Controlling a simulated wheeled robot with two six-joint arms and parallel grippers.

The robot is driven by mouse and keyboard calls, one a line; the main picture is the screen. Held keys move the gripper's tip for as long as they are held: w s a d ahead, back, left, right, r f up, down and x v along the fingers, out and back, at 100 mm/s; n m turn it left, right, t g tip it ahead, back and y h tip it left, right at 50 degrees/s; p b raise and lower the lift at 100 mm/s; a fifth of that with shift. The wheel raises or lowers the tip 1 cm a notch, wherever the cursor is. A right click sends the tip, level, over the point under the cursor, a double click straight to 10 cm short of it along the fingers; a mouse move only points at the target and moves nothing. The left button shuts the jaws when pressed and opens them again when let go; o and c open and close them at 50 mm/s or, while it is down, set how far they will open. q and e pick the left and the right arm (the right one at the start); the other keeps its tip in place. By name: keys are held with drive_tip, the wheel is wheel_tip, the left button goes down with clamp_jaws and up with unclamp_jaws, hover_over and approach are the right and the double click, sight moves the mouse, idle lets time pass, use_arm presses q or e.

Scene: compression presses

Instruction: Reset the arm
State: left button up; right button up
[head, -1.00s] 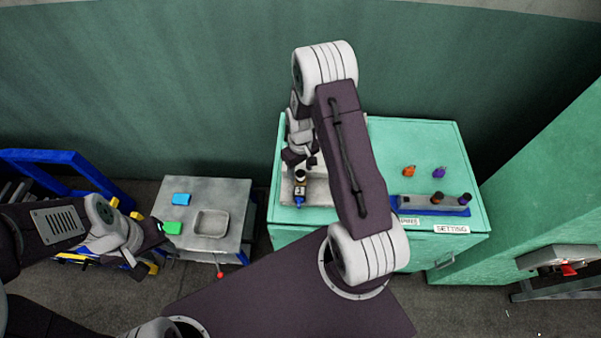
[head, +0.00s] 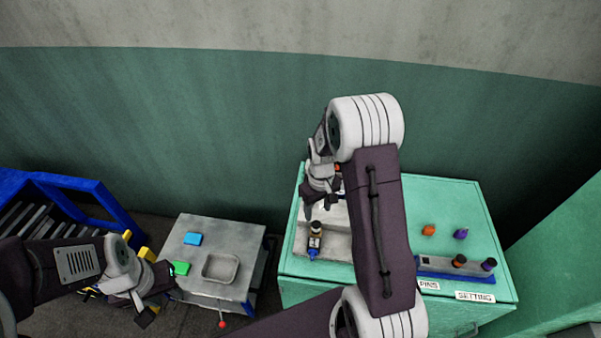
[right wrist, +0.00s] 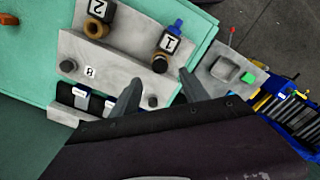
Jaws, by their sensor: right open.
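My right gripper (head: 322,205) hangs above the grey fixture (head: 330,243) on the green cabinet, behind and apart from the dark piece with a blue end (head: 315,240). In the right wrist view its two fingers (right wrist: 160,92) are spread with nothing between them. There the blue-ended piece (right wrist: 168,46) lies in the fixture under a label "1", beyond the fingertips. My left gripper (head: 158,298) is at the lower left, beside the small grey table; its dark fingers look spread and empty.
The small table (head: 250,262) holds a blue block (head: 193,239), a green block (head: 180,268) and a shallow tray (head: 221,268). Orange (head: 428,230) and purple (head: 461,234) pieces stand on the cabinet top (head: 440,195) behind a blue rack (head: 440,273). A blue frame (head: 70,185) stands left.

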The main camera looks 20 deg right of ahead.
drive_tip(key=shift+w+a+f, duration=0.1)
drive_tip(key=shift+a+f, duration=0.05)
drive_tip(key=s+a+r+n+t+b, duration=0.1)
drive_tip(key=s+a+r+t+b, duration=0.15)
drive_tip(key=a+r+b, duration=0.2)
drive_tip(key=s+a+f+m+g, duration=0.1)
drive_tip(key=s+a+m, duration=0.1)
drive_tip(key=s, duration=0.8)
drive_tip(key=shift+s+a+f+m, duration=0.2)
drive_tip(key=shift+s+a+m, duration=0.1)
drive_tip(key=shift+m, duration=0.1)
drive_tip(key=shift+w, duration=0.2)
drive_tip(key=shift+s, duration=0.1)
